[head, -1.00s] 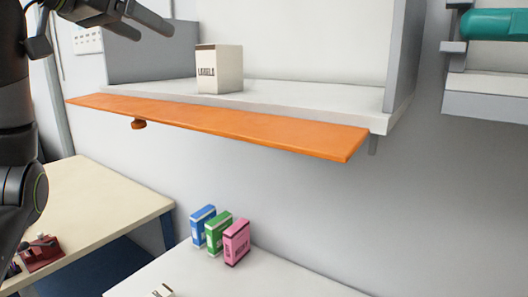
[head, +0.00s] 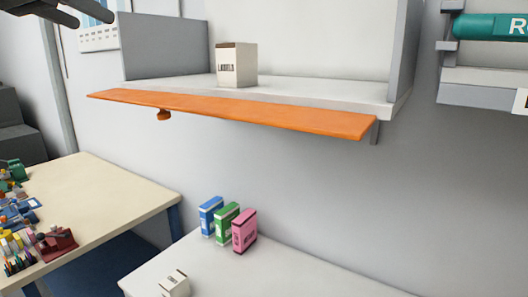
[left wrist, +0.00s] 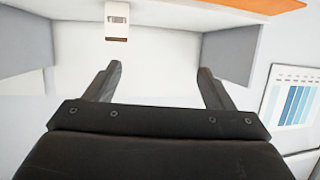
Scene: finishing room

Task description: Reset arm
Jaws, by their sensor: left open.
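My left gripper (head: 88,14) is at the top left of the head view, dark grey and partly cut off by the picture's edge. In the left wrist view its two fingers (left wrist: 158,82) stand wide apart with nothing between them. It is clear of the cabinet shelf. My right gripper does not show in either view.
An open cabinet with an orange lowered flap (head: 240,114) holds a LABELS box (head: 237,66). Blue (head: 210,217), green (head: 227,223) and pink (head: 244,232) boxes stand on a white table (head: 300,270). A cream table (head: 105,195) at left carries small items.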

